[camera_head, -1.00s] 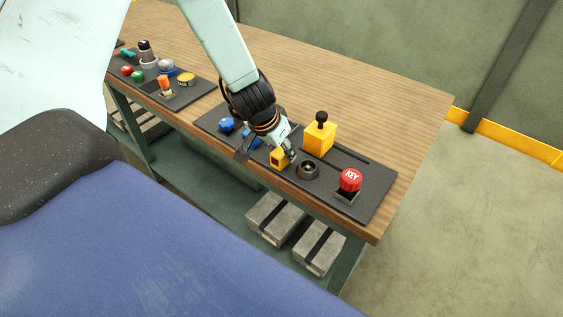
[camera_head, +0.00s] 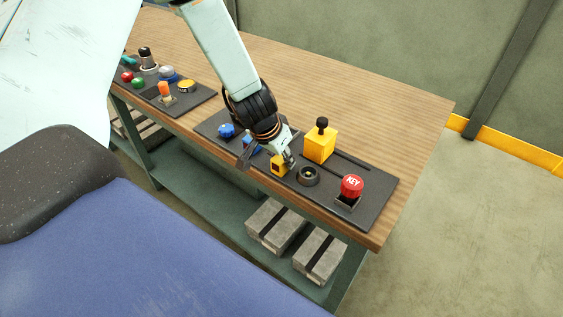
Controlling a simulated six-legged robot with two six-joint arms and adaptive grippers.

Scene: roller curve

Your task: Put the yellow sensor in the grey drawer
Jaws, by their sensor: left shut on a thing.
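A small yellow block with a dark face, which looks like the yellow sensor (camera_head: 277,167), is at the front edge of the right dark panel (camera_head: 376,205). My left gripper (camera_head: 281,158) reaches down from above and is shut on it. The gripper hides part of the block, and I cannot tell whether it touches the panel. No grey drawer can be made out in this view. My right gripper is not in view.
The wooden tabletop (camera_head: 390,120) behind is clear. Grey blocks (camera_head: 320,254) lie on the lower shelf.

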